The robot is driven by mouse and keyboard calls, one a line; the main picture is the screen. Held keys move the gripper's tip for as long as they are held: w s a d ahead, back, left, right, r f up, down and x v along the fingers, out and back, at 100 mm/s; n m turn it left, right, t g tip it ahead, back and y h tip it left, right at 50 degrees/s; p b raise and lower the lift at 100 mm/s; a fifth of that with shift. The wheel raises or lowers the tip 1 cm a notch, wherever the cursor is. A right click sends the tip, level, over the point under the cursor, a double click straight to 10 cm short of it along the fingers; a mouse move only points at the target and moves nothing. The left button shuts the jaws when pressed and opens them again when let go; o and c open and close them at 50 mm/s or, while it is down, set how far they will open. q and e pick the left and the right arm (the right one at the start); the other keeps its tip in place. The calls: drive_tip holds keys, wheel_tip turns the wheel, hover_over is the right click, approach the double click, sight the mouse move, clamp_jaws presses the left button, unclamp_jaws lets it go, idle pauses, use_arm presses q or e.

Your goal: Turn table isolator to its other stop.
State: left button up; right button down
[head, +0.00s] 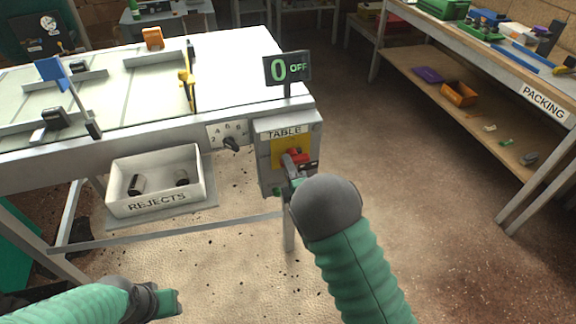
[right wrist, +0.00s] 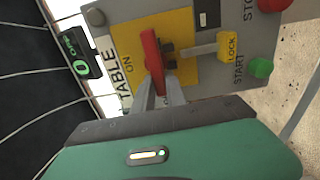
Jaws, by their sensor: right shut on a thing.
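The table isolator has a red handle (head: 297,157) on a yellow plate (head: 277,150), on the grey box marked TABLE at the table's front right corner. In the right wrist view the red handle (right wrist: 151,52) stands upright in the picture, to the right of the ON mark. My right gripper (head: 289,170) is at the isolator. Its fingers (right wrist: 160,92) are shut on the lower end of the handle in the wrist view. A sign (head: 287,68) above the box reads 0 OFF. My left gripper (head: 168,302) is low at the left, away from the box; its fingers are unclear.
A yellow LOCK tab (right wrist: 230,45), a green START button (right wrist: 261,67) and a red STOP button (right wrist: 275,4) sit beside the handle. A REJECTS bin (head: 157,203) and a numbered dial (head: 231,143) are left of the box. The floor towards the packing bench (head: 542,100) is clear.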

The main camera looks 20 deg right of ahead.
drive_tip(key=shift+s+a+f, duration=0.1)
drive_tip(key=shift+a+f, duration=0.1)
drive_tip(key=shift+f, duration=0.15)
drive_tip(key=c, duration=1.4)
unclamp_jaws()
drive_tip(key=shift+o, duration=0.2)
drive_tip(key=shift+r, duration=0.15)
drive_tip(key=s+p, duration=0.6)
drive_tip(key=s, duration=1)
drive_tip(key=shift+s+d, duration=0.3)
drive_tip(key=shift+s, duration=0.05)
